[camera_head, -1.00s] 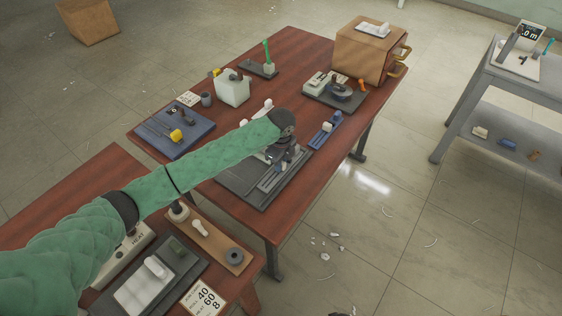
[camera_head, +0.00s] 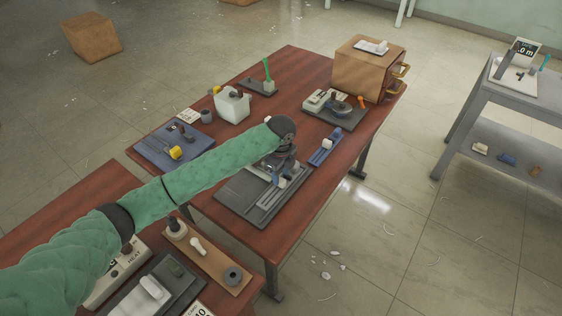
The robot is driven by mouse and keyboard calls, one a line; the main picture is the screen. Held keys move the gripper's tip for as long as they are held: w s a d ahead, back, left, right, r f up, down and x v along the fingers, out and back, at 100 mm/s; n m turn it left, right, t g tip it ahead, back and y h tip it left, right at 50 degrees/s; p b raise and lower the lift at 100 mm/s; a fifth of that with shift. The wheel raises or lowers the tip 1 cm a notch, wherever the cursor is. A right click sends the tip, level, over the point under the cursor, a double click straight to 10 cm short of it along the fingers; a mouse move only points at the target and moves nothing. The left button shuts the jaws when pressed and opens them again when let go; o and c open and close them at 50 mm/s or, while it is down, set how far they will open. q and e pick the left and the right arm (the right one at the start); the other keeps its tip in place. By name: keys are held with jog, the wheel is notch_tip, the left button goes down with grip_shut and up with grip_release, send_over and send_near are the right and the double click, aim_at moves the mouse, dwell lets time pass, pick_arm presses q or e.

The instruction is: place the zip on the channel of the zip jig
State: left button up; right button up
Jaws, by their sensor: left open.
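The zip jig (camera_head: 232,198) is a dark grey board with long lighter rails and a channel. It lies on the near right part of the red-brown table. My left gripper (camera_head: 277,178) is open, pointing down over the jig's far right part, close above its rails. Small blue and pale parts show at its fingertips; I cannot tell whether they belong to the gripper or the jig. I cannot make out the zip for certain; the gripper and arm hide part of the jig. My right gripper is not in view.
A blue holder (camera_head: 318,157) with a white block stands right of the jig. A blue tray with tools (camera_head: 150,152) lies to the left. A white container (camera_head: 232,108), a dark tray (camera_head: 345,120) and a brown box (camera_head: 352,76) stand farther back. A nearer bench is cluttered.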

aim_at(281, 179)
pick_arm(q)
notch_tip(281, 179, up, 9)
jog(key=b, duration=0.2)
jog(key=shift+f, duration=0.2)
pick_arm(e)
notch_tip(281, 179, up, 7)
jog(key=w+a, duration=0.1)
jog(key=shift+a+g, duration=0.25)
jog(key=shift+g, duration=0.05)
